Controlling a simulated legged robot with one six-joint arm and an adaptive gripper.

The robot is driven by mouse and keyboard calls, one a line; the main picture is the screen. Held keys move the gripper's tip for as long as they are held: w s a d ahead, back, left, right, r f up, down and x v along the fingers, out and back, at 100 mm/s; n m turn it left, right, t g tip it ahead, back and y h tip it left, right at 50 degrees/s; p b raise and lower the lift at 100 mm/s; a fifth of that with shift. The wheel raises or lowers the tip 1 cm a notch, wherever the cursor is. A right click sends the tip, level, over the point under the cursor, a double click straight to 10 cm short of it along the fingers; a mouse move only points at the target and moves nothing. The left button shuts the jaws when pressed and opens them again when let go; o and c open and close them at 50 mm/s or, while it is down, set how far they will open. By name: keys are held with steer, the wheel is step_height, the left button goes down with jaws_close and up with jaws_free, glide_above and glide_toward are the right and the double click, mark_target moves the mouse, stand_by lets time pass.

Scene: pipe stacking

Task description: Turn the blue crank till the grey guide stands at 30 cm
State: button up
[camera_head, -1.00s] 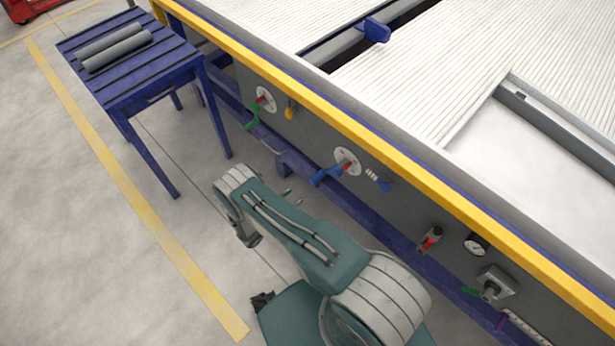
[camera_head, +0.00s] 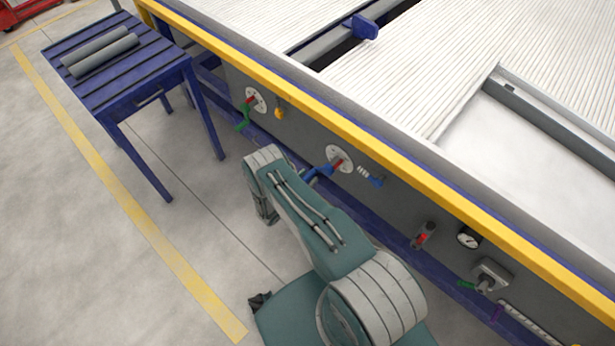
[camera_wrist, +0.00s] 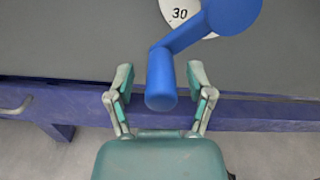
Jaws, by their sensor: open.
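The blue crank (camera_head: 320,173) is on the grey side panel of the machine, at a round white dial (camera_head: 345,154) with a red mark. In the wrist view the crank (camera_wrist: 179,38) ends in a blue handle (camera_wrist: 160,82) that points towards me. My gripper (camera_wrist: 159,68) is open, one finger on each side of this handle, with gaps visible on both sides. The number 30 (camera_wrist: 179,14) shows on the dial beside the crank hub. A grey rail (camera_head: 560,125) crosses the machine bed; I cannot tell whether it is the guide. No readable guide position shows.
A small blue handle (camera_head: 376,181), red lever (camera_head: 422,237) and gauge (camera_head: 468,238) are right. A blue table (camera_head: 120,75) holds grey pipes (camera_head: 98,50). Floor is clear in front.

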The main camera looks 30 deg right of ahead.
jaws_close()
steer(key=shift+f, duration=0.1)
